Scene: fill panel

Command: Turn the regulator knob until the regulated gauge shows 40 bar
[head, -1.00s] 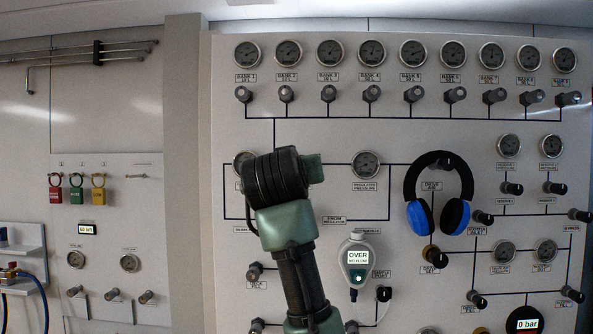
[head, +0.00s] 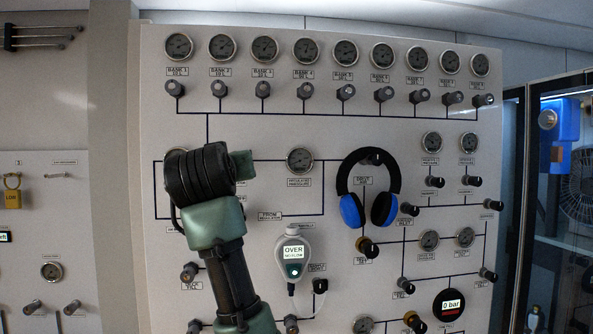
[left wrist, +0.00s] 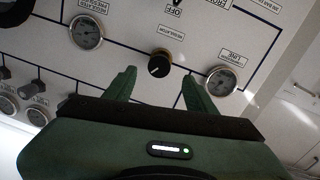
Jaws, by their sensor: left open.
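The black regulator knob (left wrist: 159,65) is on the panel in the left wrist view, a little beyond the fingertips and roughly centred between them. My left gripper (left wrist: 158,76) is open, with nothing between its green fingers. The regulated pressure gauge (left wrist: 87,31) is to the knob's left there; it also shows in the head view (head: 300,161). Its needle is too small to read. The line gauge (left wrist: 221,81) is to the knob's right. In the head view my left arm hides the knob and partly covers the line gauge. My right gripper is not in view.
Blue headphones (head: 368,200) hang on the panel right of the regulated gauge. A handheld meter (head: 293,254) reading OVER is below it. A row of bank gauges and knobs (head: 263,90) runs above. A glass cabinet (head: 552,180) stands at the far right.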

